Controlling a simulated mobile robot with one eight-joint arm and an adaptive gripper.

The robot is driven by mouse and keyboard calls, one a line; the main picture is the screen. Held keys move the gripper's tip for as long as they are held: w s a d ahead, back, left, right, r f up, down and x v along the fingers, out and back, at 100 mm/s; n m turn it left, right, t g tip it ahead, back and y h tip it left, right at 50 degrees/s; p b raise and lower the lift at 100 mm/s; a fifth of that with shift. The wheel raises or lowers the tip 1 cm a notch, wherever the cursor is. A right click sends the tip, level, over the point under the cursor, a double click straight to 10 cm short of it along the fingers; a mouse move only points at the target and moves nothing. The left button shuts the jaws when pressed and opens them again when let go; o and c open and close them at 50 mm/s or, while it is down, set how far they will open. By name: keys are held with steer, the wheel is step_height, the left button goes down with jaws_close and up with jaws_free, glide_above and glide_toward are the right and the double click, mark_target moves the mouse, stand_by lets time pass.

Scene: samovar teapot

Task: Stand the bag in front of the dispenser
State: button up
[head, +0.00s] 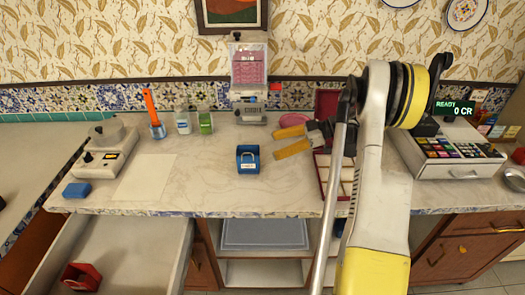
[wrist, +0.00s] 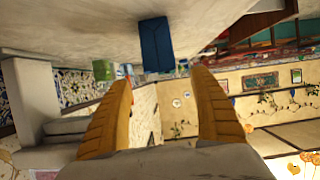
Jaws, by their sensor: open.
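The blue bag (head: 248,159) with a white label stands upright on the counter, in line with the dispenser and well forward of it. The dispenser (head: 249,72), with a clear box of pink contents, stands at the back against the tiles. My gripper (head: 277,143) is open and empty, its yellow fingers just right of the bag and pointing left, apart from it. In the wrist view the bag (wrist: 156,45) shows beyond the open fingers (wrist: 161,77), with nothing between them.
Bottles (head: 205,122) and an orange-handled tool (head: 153,114) stand back left.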

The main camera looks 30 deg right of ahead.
steer(key=s+a+r+m+g+h, duration=0.1)
steer(key=s+a+r+m+h, duration=0.15)
steer(key=a+r, duration=0.45)
steer(key=s+a+r+m+g+h, duration=0.1)
steer(key=a+r+m+h, duration=0.25)
steer(key=a, duration=0.75)
steer(key=s+a+m+t+h, duration=0.1)
steer(key=s+a, duration=0.3)
steer(key=s, duration=0.4)
steer(key=s+a+r+m+h, duration=0.1)
steer(key=s+a+m+h, duration=0.3)
steer(key=s, duration=0.5)
steer(key=shift+s+a+t, duration=0.3)
steer(key=shift+a+t, duration=0.1)
steer(key=shift+a, duration=0.15)
steer(key=shift+r, duration=0.1)
